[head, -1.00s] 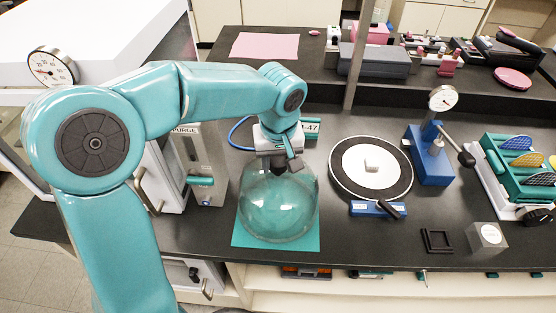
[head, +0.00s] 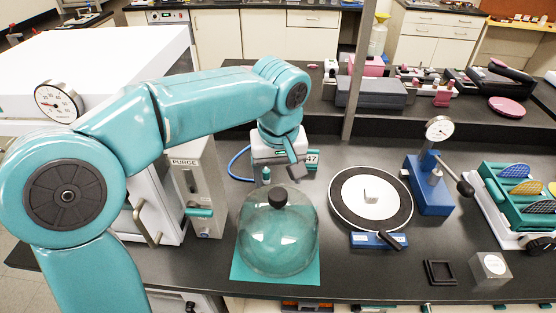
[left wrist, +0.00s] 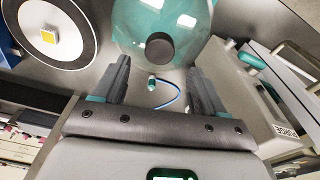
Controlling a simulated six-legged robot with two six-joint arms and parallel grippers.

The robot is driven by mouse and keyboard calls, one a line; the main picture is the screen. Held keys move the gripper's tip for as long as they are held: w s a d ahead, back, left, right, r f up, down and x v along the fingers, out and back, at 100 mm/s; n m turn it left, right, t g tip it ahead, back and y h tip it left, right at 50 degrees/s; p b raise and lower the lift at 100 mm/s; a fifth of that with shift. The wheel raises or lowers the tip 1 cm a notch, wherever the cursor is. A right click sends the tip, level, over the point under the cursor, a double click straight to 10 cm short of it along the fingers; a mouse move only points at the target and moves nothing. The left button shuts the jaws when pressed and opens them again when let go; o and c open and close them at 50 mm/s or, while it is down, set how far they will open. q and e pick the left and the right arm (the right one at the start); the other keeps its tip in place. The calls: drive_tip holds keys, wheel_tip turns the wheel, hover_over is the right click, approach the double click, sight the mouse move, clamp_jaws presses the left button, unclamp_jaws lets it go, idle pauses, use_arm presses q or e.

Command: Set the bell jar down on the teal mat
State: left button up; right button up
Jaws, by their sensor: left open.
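The clear bell jar (head: 277,238) with its black knob (head: 277,196) stands upright on the teal mat (head: 248,271) at the front of the bench. The mat shows around the jar's base. My left gripper (head: 283,176) is above and behind the jar, open and empty, with its fingers apart from the knob. In the left wrist view, the open fingers (left wrist: 156,85) are spread and the black knob (left wrist: 159,46) of the jar (left wrist: 185,25) lies beyond them. My right gripper is not in view.
Right of the jar is a round black-and-white plate (head: 350,206) with a small block on it. A blue gauge stand (head: 430,185) and a teal rack (head: 515,190) stand farther right. The purge box (head: 198,185) is close on the left. A post (head: 354,90) rises behind.

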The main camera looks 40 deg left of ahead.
use_arm(q)
drive_tip(key=shift+s+d+r, duration=0.1)
drive_tip(key=shift+r, duration=1.05)
drive_tip(key=shift+s+d+r, duration=0.1)
drive_tip(key=shift+r, duration=1.05)
